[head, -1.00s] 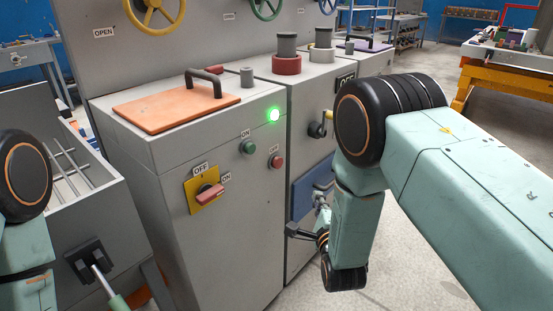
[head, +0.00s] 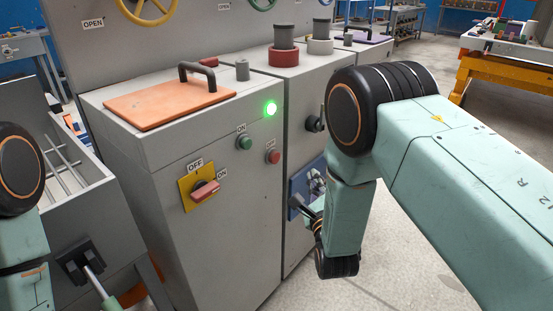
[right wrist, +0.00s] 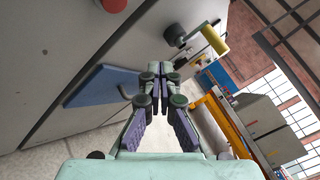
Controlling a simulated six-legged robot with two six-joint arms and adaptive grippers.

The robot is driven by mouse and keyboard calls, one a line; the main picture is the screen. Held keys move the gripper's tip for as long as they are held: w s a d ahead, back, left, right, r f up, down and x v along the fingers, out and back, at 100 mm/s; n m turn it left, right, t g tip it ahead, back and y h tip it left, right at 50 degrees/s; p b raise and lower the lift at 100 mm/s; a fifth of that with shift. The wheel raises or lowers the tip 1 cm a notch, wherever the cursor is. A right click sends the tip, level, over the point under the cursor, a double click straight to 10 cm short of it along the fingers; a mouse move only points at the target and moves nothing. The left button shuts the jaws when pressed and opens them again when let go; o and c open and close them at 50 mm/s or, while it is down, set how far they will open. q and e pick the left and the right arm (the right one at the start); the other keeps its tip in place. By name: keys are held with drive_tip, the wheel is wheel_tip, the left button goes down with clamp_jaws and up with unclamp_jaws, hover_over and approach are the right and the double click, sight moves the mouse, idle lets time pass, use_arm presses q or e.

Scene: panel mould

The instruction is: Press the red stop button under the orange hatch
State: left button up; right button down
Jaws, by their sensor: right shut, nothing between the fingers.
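The orange hatch (head: 165,104) lies flat on top of the grey cabinet, with a dark arched handle (head: 198,70). Whatever is under it is hidden. A red button (head: 273,157) shows on the cabinet's front beside a green one (head: 244,143); a red button also shows at the top of the right wrist view (right wrist: 113,4). My right gripper (head: 314,186) is low in front of the blue panel, below and right of the hatch. In the right wrist view its fingers (right wrist: 159,72) are together and empty. My left arm shows at the left edge; its gripper is out of view.
A green lamp (head: 270,108) glows on the cabinet's front. A red-handled switch (head: 204,190) sits on a yellow plate. The blue panel (right wrist: 103,86) and a yellow-handled crank (right wrist: 213,39) are close to my right gripper.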

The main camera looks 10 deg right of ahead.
sight(275, 158)
drive_tip(key=w+a+b, duration=0.3)
drive_tip(key=w+a, duration=0.2)
drive_tip(key=w, duration=0.2)
drive_tip(key=shift+a, duration=0.2)
drive_tip(key=shift+w+a, duration=0.1)
idle(1.5)
drive_tip(key=shift+w+a, duration=0.2)
drive_tip(key=shift+w+a+r, duration=0.1)
drive_tip(key=shift+w+a, duration=0.2)
drive_tip(key=shift+w, duration=0.1)
idle(1.1)
drive_tip(key=shift+s+d+p, duration=0.4)
drive_tip(key=shift+s+d, duration=0.2)
drive_tip(key=shift+s, duration=0.15)
